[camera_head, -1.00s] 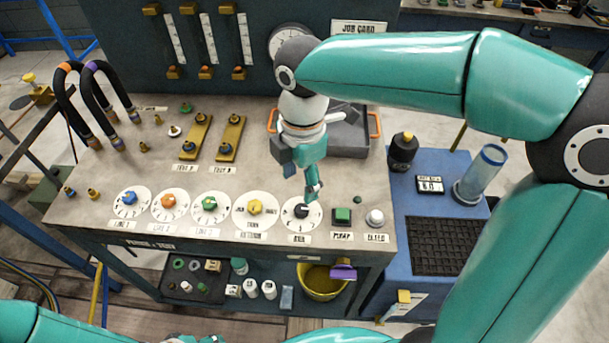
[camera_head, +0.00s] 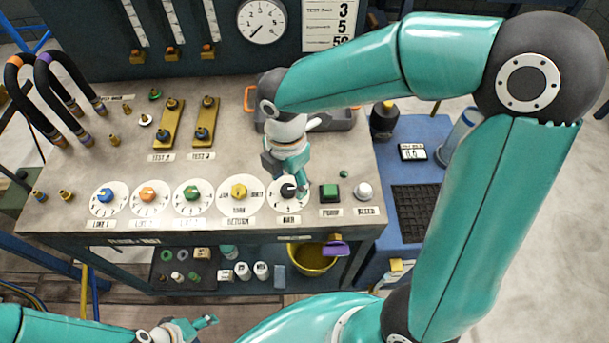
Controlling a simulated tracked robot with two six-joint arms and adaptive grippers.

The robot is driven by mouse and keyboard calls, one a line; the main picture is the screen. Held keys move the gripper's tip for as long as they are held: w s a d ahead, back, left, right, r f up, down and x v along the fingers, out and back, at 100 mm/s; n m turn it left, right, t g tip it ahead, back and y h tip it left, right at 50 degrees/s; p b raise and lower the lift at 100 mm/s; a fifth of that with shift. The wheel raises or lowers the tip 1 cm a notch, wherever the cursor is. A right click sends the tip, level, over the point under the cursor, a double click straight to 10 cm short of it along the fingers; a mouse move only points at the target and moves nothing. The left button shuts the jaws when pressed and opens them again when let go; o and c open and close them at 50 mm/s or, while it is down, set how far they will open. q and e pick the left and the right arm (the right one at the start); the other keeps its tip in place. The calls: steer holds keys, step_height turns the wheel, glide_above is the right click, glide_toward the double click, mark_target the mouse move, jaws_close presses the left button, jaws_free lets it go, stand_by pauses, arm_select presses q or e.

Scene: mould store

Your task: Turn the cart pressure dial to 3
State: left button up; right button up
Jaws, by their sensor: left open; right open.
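The black-knobbed dial (camera_head: 289,189) sits on a white round plate near the bench's front edge, in the head view. Its small label seems to read BAR. My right gripper (camera_head: 300,188) points down at this knob, its fingertips close beside or over the knob's right side. It is open, and I cannot tell whether it touches. The gripper hides part of the dial's scale, so its setting is unclear. A round pressure gauge (camera_head: 262,22) on the back panel shows a needle too small to read surely. My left gripper (camera_head: 207,321) is open and empty at the bottom, below the bench.
Blue (camera_head: 105,196), orange (camera_head: 147,195), green (camera_head: 192,193) and yellow (camera_head: 239,192) knobs stand in a row to the left. A green button (camera_head: 330,193) and a white knob (camera_head: 364,191) stand close on the right. A grey tray (camera_head: 340,119) lies behind my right gripper.

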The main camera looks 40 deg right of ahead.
mark_target(290, 192)
steer(key=shift+f, duration=1.9)
